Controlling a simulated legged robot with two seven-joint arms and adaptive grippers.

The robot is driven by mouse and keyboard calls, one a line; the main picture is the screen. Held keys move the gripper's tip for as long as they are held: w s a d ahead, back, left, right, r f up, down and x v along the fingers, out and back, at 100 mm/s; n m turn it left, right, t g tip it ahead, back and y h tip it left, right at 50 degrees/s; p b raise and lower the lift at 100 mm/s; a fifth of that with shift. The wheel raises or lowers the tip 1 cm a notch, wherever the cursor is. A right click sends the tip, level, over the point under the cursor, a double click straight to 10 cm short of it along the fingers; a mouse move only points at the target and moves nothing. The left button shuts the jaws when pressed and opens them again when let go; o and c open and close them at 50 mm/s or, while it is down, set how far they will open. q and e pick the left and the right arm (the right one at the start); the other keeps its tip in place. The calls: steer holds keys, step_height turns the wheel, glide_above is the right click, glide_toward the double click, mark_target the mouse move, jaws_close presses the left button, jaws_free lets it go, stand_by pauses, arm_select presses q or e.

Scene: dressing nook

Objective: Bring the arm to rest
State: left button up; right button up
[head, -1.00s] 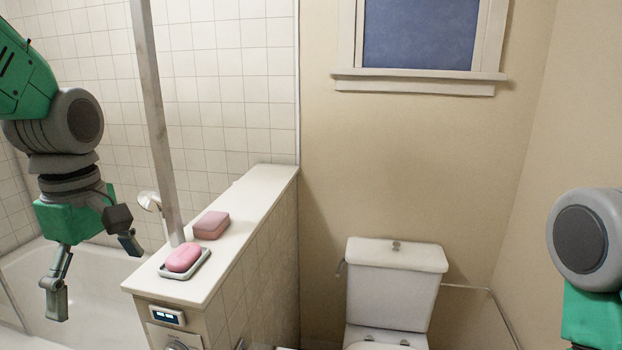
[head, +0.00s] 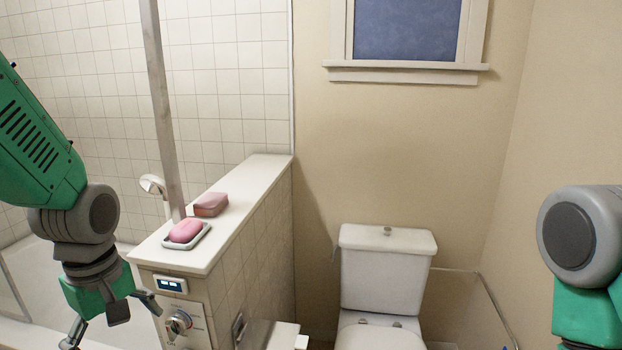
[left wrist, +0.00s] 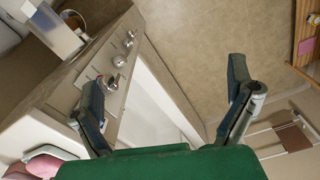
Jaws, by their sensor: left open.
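My left gripper (head: 112,322) hangs low at the left of the head view, in front of the tub and left of the tiled half wall. Its fingers are spread and nothing is between them. In the left wrist view the two fingers (left wrist: 170,105) stand wide apart over a pale tub edge and floor. My right arm shows at the right edge of the head view, but its gripper is out of the picture.
A half wall (head: 225,220) carries a pink soap on a dish (head: 186,231) and a pink box-shaped bar (head: 211,204). A metal post (head: 164,110) rises from it. Control knobs (head: 179,323) face front. A toilet (head: 387,270) stands right of the wall.

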arm_select(q)
steer(key=s+d+f+m+b, duration=0.1)
steer(key=s+f+m+b, duration=0.2)
steer(key=f, duration=0.9)
steer(key=s+f+m+b, duration=0.2)
steer(key=f+m+b, duration=0.15)
steer(key=f, duration=0.75)
steer(key=s+d+f+m+b, duration=0.1)
steer(key=s+f+m+b, duration=0.2)
steer(key=s+f, duration=0.4)
steer(key=s+d+f+m+b, duration=0.1)
steer(key=s+f+m+b, duration=0.3)
steer(key=s+f, duration=0.3)
step_height(320, 180, down, 5)
steer(key=shift+d+f+t, duration=0.1)
steer(key=shift+d+t, duration=0.2)
steer(key=shift+d, duration=0.1)
steer(key=shift+m, duration=0.25)
steer(key=shift+a, duration=0.1)
